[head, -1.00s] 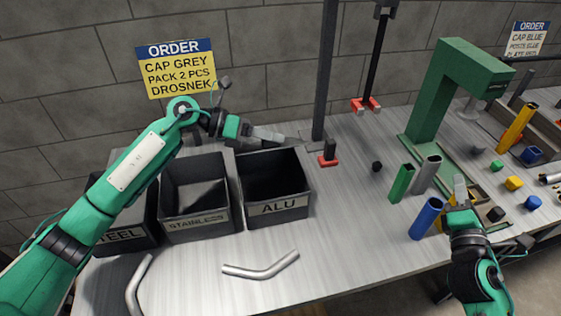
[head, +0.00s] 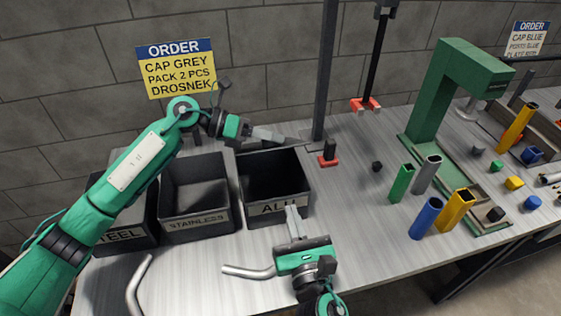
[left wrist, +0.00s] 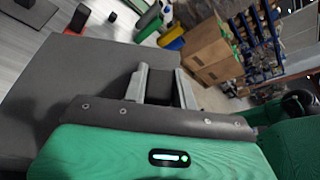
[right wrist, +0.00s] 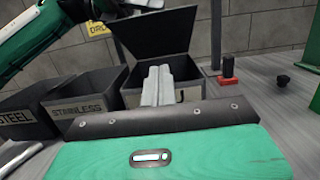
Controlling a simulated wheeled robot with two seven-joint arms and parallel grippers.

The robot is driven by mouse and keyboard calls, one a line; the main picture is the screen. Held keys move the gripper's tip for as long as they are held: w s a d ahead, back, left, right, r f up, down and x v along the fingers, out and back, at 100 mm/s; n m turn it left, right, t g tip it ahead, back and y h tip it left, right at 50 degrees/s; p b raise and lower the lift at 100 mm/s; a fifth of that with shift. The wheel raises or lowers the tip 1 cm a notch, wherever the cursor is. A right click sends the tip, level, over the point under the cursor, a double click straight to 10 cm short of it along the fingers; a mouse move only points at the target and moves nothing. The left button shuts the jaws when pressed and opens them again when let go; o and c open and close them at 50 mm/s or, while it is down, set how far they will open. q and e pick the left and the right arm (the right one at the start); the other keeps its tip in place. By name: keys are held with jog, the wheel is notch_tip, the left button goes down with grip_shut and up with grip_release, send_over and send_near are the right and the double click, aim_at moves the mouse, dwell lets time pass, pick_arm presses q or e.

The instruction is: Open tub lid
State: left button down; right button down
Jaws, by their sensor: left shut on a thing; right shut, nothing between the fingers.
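The black ALU tub (head: 297,200) stands at the right end of a row of tubs on the bench, with its inside visible from above. Its dark lid (right wrist: 152,36) stands raised and tilted at the back of the tub in the right wrist view; a large dark panel, the lid (left wrist: 75,85), fills the left of the left wrist view. My left gripper (head: 288,138) is at the tub's back, shut on the lid; the exact contact is hard to see. My right gripper (head: 292,210) is shut and empty, in front of the ALU label, partly covering it.
The STAINLESS tub (head: 197,222) and STEEL tub (head: 125,237) stand to the left. A bent metal tube (head: 247,271) lies in front. A red-based black block (head: 328,155) and a dark post (head: 325,75) are close behind on the right. Coloured tubes, including a blue one (head: 426,218), stand further right.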

jog(key=r+x, duration=0.2)
jog(key=x, duration=1)
jog(key=shift+d+r, duration=0.15)
jog(key=shift+r, duration=0.25)
jog(key=shift+s, duration=0.1)
